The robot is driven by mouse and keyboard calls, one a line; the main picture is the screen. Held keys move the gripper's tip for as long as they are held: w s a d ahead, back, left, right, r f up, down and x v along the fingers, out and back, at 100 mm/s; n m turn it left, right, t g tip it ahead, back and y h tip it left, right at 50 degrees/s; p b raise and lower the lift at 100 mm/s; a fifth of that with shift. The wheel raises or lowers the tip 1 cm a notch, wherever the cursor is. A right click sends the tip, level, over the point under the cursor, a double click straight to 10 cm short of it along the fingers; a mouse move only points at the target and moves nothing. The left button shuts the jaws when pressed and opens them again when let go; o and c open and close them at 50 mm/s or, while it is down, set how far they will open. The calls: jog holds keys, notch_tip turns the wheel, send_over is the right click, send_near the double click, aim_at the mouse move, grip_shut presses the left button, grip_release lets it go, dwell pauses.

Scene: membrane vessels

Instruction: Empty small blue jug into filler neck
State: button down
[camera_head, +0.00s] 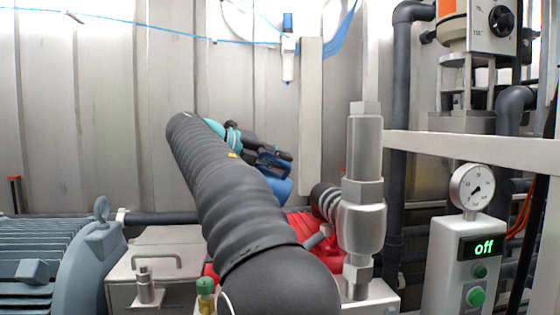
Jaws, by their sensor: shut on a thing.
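My gripper (270,158) is at the far end of my dark ribbed arm, right of the picture's middle left. It is shut on the small blue jug (281,188), which is partly hidden behind my arm. The jug looks tilted, with its rounded blue end toward the lower right. Its opening and contents cannot be made out. I cannot make out a filler neck for certain; my arm covers much of the middle.
A grey-blue motor (60,260) stands at the left. A red housing (305,225) lies behind my arm. A metal valve fitting (362,190), a pressure gauge (472,188) and a control box (465,262) reading "off" stand at the right. The corrugated wall (100,110) closes the back.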

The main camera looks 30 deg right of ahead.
jog(key=shift+w+a+f+h, duration=0.1)
jog(key=shift+w+a+h, duration=0.15)
jog(key=shift+a+h, duration=0.55)
jog(key=shift+d, duration=0.1)
jog(key=shift+n, duration=0.3)
jog(key=shift+w+a+f+h, duration=0.15)
jog(key=shift+w+a+h, duration=0.15)
jog(key=shift+a+h, duration=0.3)
jog(key=shift+w+a+f+h, duration=0.15)
jog(key=shift+w+a+h, duration=0.2)
jog(key=shift+a, duration=0.4)
jog(key=shift+a+n+h, duration=0.15)
jog(key=shift+n+h, duration=0.1)
jog(key=shift+n, duration=0.05)
jog(key=shift+w+a+h, duration=0.1)
jog(key=shift+a+h, duration=0.2)
jog(key=shift+w+a+f+n+h, duration=0.1)
jog(key=shift+w+a+n+h, duration=0.15)
jog(key=shift+a+h, duration=0.2)
